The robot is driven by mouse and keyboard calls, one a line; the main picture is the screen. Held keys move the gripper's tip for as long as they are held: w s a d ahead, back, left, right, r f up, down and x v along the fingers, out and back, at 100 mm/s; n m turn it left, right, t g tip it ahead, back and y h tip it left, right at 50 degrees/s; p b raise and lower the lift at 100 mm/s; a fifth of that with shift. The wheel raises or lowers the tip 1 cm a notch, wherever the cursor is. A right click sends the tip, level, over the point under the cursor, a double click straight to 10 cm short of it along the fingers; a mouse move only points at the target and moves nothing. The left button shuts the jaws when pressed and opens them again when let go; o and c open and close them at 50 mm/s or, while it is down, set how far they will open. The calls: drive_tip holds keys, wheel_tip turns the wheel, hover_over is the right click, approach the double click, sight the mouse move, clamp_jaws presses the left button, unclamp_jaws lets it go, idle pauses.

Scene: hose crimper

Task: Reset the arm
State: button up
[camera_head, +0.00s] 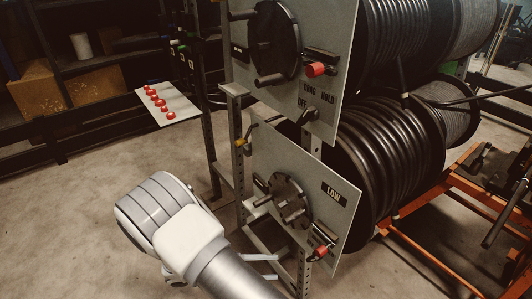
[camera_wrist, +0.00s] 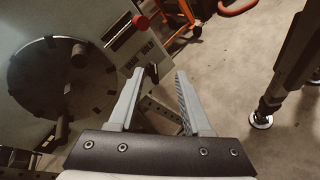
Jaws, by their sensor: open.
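My arm (camera_head: 180,225), white and grey, reaches up from the bottom of the head view and bends in front of the lower panel. My gripper (camera_head: 277,268) shows partly beside the forearm, with two thin pale fingers below the lower panel's wheel. In the wrist view, my gripper (camera_wrist: 160,72) is open, its two grey fingers spread with nothing between them. The upper grey panel (camera_wrist: 125,15) with its black disc (camera_wrist: 55,85) and a red knob (camera_wrist: 141,22) lies to the left and beyond the fingers. I cannot tell whether any finger touches the stand.
The lower panel (camera_head: 335,220), marked LOW, carries a handwheel (camera_head: 290,200) and red knob (camera_head: 321,252). Black hose reels (camera_head: 385,160) stand behind. An orange frame (camera_head: 450,220) is at right. A plate with red buttons (camera_head: 167,111) and shelves are at left. Concrete floor (camera_head: 70,220) is clear at left.

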drive_tip(key=s+d+r+m+g+y, duration=0.15)
drive_tip(key=d+r+m+y, duration=0.25)
drive_tip(key=r, duration=0.6)
drive_tip(key=d+r+m+g+y, duration=0.3)
drive_tip(key=r+y, duration=0.1)
drive_tip(key=r, duration=0.6)
drive_tip(key=s+d+r+m+t+y, duration=0.3)
drive_tip(key=s+r, duration=0.2)
drive_tip(key=r, duration=0.2)
drive_tip(key=s+d+r+m+t+y, duration=0.3)
drive_tip(key=s+d+r+t, duration=0.15)
drive_tip(key=r, duration=0.25)
wheel_tip(320, 180, up, 20)
drive_tip(key=p, duration=2)
drive_tip(key=shift+s+a+r+g, duration=0.25)
drive_tip(key=shift+s+a+g, duration=0.05)
drive_tip(key=shift+s+a, duration=0.1)
